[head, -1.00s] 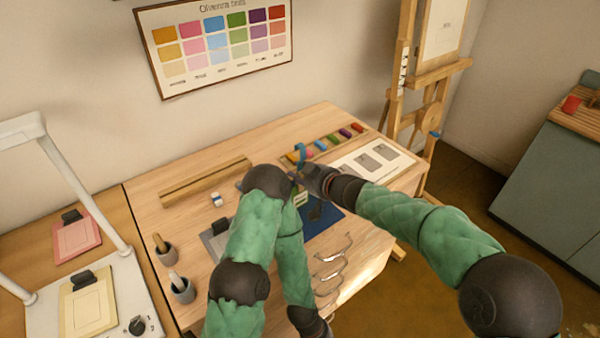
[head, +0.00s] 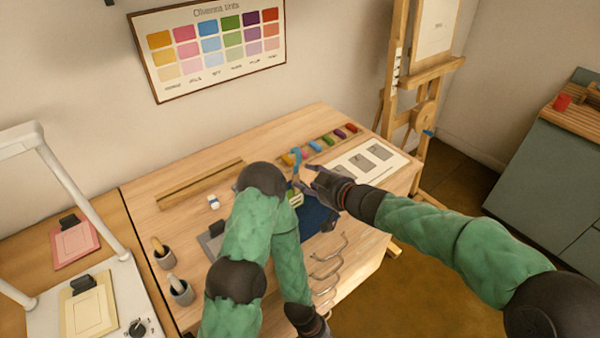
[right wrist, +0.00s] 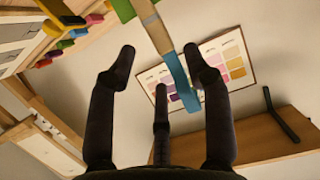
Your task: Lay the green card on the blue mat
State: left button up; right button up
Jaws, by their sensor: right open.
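The blue mat (head: 318,219) lies on the wooden table, partly hidden behind my left arm and right hand. A small pale-green piece, probably the green card (head: 296,199), shows at the mat's left side between my arms. Most of it is hidden, and I cannot tell whether it lies flat. My right gripper (head: 305,177) is open above the mat's far side, beside an upright blue curved piece (head: 297,160). In the right wrist view, the blue piece (right wrist: 178,75) crosses between the spread dark fingers; contact is unclear. My left gripper (head: 308,322) is low at the table's front, fingers unclear.
Several coloured blocks (head: 328,141) and a white sheet with grey patches (head: 360,160) lie at the back right. Wire loops (head: 328,265) line the front edge. Two grey cups (head: 180,291) and a wooden rail (head: 200,184) are at the left. An easel (head: 425,75) stands behind.

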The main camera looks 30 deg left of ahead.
jog(key=p+v, duration=0.1)
jog(key=v, duration=0.4)
jog(key=shift+d+f, duration=0.1)
jog(key=d+f+m+h, duration=0.3)
jog(key=d+f+m, duration=0.2)
jog(key=d+f, duration=0.65)
jog(key=d+f+m+h, duration=0.2)
jog(key=d+f+m, duration=0.2)
jog(key=d+f, duration=0.75)
jog(key=s+d+f+m+g+h, duration=0.1)
jog(key=s+d+f+m+g, duration=0.1)
jog(key=s+d+f, duration=0.3)
jog(key=s+d+f+m+g+h, duration=0.2)
jog(key=s+d+f+m, duration=0.3)
jog(key=s+f, duration=0.8)
jog(key=s, duration=0.3)
jog(key=shift+f+g+h, duration=0.3)
jog(key=shift+f, duration=0.1)
